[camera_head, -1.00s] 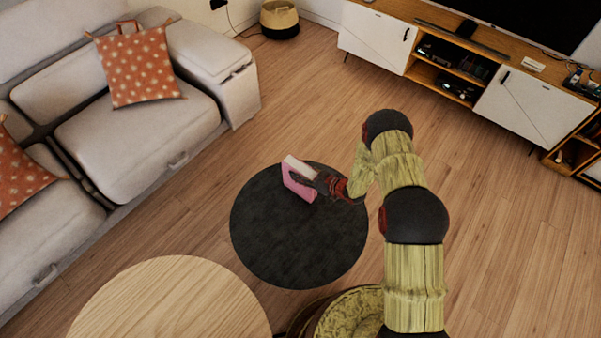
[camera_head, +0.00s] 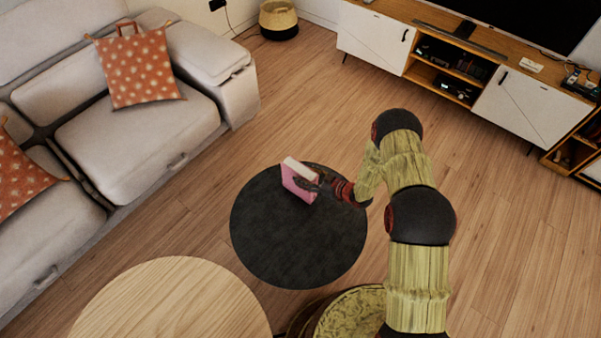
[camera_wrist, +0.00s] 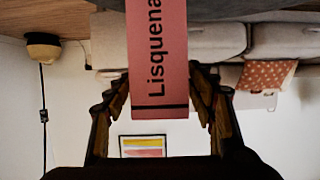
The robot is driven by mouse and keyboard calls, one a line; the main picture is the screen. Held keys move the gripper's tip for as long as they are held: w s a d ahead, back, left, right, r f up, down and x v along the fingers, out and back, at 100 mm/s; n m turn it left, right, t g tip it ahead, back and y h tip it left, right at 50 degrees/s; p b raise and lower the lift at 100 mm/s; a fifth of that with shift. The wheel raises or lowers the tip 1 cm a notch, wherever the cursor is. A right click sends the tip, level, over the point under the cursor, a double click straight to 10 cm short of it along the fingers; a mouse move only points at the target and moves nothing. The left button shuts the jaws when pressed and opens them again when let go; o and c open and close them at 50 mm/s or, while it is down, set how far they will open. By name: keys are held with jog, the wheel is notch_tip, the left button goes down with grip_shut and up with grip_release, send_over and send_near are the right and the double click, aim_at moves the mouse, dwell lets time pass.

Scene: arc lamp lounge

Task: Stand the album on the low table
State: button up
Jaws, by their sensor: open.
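The album (camera_head: 299,183) is a pink book-like thing with a pale top edge. It stands upright on the dark round low table (camera_head: 290,250), near the table's far edge. My gripper (camera_head: 312,182) is open at the album's right side. In the wrist view the album's pink spine (camera_wrist: 157,60) shows the lettering "Lisquena", and the fingers of my gripper (camera_wrist: 158,92) are spread to either side of it. I cannot tell whether either finger touches it.
A light wooden round table (camera_head: 170,305) stands close at the front left. A grey sofa (camera_head: 140,130) with patterned orange cushions (camera_head: 139,66) lies to the left. A white and wood cabinet (camera_head: 520,105) is at the back right. The near part of the dark table is bare.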

aim_at(315, 179)
jog(key=p+v, duration=0.2)
jog(key=v, duration=0.6)
jog(key=shift+s+d+r, duration=0.15)
jog(key=shift+s+d, duration=0.1)
jog(key=w+d+r+m+t+h, duration=0.1)
jog(key=w+d+r+h, duration=0.35)
jog(key=r, duration=0.75)
jog(key=w+d+r+m+t+h, duration=0.1)
jog(key=w+d+r+h, duration=0.35)
jog(key=r, duration=0.75)
jog(key=s+d+r+m+h, duration=0.15)
jog(key=d+r, duration=0.35)
jog(key=r, duration=0.6)
jog(key=s+d+r+m+g+h, duration=0.2)
jog(key=s+r+m, duration=0.2)
jog(key=s+r, duration=1)
jog(key=s+a+r+m+g+y, duration=0.1)
jog(key=s+a, duration=0.1)
jog(key=s, duration=1)
jog(key=s+a+r+m+g+y, duration=0.1)
jog(key=s+a+r+m, duration=0.1)
jog(key=s, duration=1)
jog(key=shift+s+a+g, duration=0.3)
jog(key=shift+s+a, duration=0.1)
jog(key=shift+a, duration=0.2)
